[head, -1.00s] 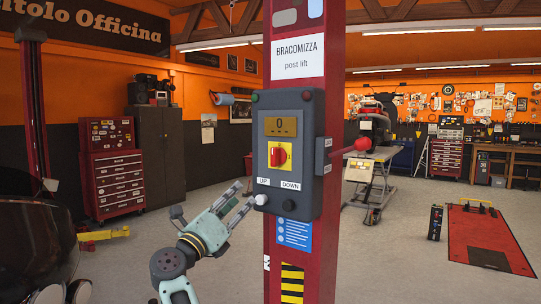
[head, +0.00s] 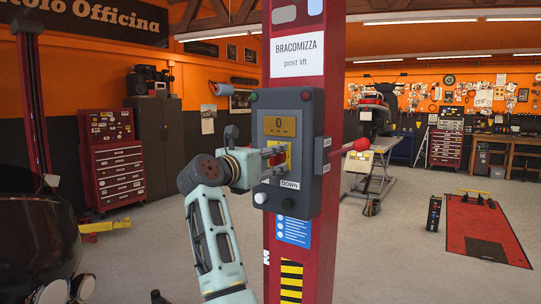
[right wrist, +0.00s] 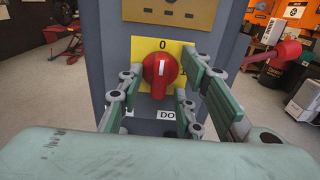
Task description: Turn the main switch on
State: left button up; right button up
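The main switch is a red rotary knob (right wrist: 161,74) on a yellow plate (right wrist: 141,47), low on the grey control box (head: 312,140). In the right wrist view its white mark points up at the 0. My right gripper (head: 274,161) is at the front of the box and partly covers the knob in the head view. In the right wrist view its fingers (right wrist: 163,68) are open, one on each side of the knob, with small gaps apparently left between pads and knob. My left gripper is not in view.
The box is fixed to a red lift post (head: 297,60). A white button (head: 260,198) and a black button (head: 287,204) sit below the switch. A lever with a red ball (head: 361,144) sticks out right of the box.

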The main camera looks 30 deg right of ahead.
grip_shut()
dwell(0.3)
dwell(0.4)
jog(key=m+b, duration=0.2)
jog(key=m, duration=0.1)
jog(key=shift+f, duration=0.15)
jog(key=m+b, duration=0.1)
jog(key=m, duration=0.2)
jog(key=shift+m, duration=0.3)
jog(key=m+b, duration=0.1)
jog(key=m, duration=0.4)
jog(key=shift+m+b, duration=0.3)
jog(key=shift+b, duration=0.05)
jog(key=m, duration=0.5)
jog(key=shift+w+m+b, duration=0.1)
jog(key=shift+m+b, duration=0.2)
jog(key=shift+b, duration=0.1)
